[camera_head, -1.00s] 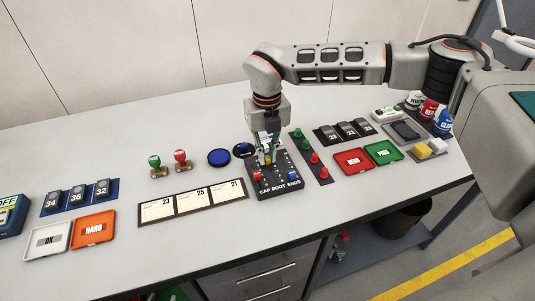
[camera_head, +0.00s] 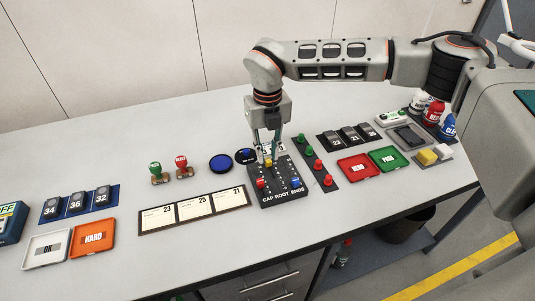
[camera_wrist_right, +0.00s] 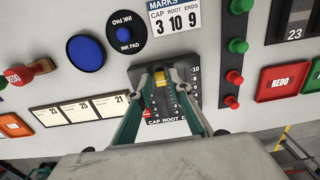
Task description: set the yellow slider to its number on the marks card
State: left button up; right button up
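The dark slider board (camera_head: 289,203) reads CAP ROOT ENDS. Its yellow slider (camera_head: 267,162) is in the middle track, near the far end; in the right wrist view the yellow slider (camera_wrist_right: 160,80) sits close to the level of the 10, but exact alignment cannot be told. The marks card (camera_wrist_right: 172,18) reads CAP 3, ROOT 10, ENDS 9. My right gripper (camera_head: 267,154) is down at the yellow slider, its fingers spread on either side of it and apparently apart from it. The red slider (camera_head: 261,183) and blue slider (camera_head: 296,182) are nearer the front. My left gripper is out of view.
A blue ink pad (camera_head: 221,163) and its dark lid (camera_head: 245,156) lie left of the board. A strip with green and red knobs (camera_head: 318,165) stands close on the right. A card holder (camera_head: 194,209) lies at the front left. Bare table lies behind the stamps.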

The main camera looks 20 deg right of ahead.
aim_at(268, 159)
notch_tip(268, 159, up, 11)
dwell(0.3)
jog(key=shift+s+f, duration=0.1)
jog(key=shift+f, duration=0.05)
dwell(0.3)
